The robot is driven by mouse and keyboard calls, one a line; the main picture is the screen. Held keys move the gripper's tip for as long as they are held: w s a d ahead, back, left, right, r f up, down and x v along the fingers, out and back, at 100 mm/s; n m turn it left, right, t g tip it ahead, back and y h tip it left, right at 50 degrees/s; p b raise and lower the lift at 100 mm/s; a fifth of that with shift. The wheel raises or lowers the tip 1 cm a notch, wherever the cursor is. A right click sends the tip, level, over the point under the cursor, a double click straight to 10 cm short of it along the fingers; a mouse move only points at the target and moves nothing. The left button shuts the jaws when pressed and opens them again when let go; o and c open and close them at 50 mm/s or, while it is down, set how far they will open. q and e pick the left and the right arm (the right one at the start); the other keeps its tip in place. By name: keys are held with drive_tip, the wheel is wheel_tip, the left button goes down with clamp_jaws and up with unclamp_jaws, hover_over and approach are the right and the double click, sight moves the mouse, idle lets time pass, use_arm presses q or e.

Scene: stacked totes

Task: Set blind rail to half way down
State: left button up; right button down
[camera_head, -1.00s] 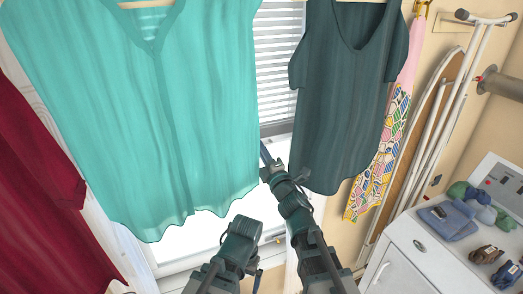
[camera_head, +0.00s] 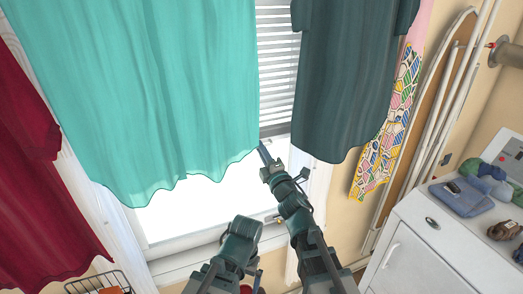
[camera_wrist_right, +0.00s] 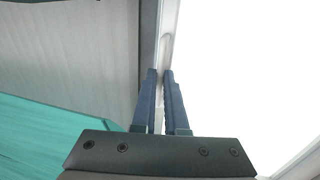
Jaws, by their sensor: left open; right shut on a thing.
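The window blind (camera_head: 277,60) has pale slats and shows between a turquoise garment and a dark teal garment. Its bottom rail (camera_head: 276,130) is a grey strip above bright window glass. My right gripper (camera_head: 265,155) reaches up to the rail. In the right wrist view, its blue fingers (camera_wrist_right: 160,75) are shut on the edge of the rail (camera_wrist_right: 149,35), with slats at left and bright glass at right. My left gripper (camera_head: 254,274) is low beside the right arm, mostly hidden behind my folded left arm, open and away from the blind.
The turquoise garment (camera_head: 160,100) hangs close left of the right gripper and covers much of the window. The dark teal garment (camera_head: 345,90) hangs close on the right. A white cabinet (camera_head: 410,270) stands at right, and a red garment (camera_head: 40,200) hangs at left.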

wheel_tip(320, 180, down, 10)
drive_tip(key=b, duration=0.7)
drive_tip(key=shift+b, duration=0.4)
drive_tip(key=shift+r, duration=0.15)
drive_tip(key=c, duration=0.9)
unclamp_jaws()
drive_tip(key=shift+c, duration=0.2)
drive_tip(key=shift+s, duration=0.1)
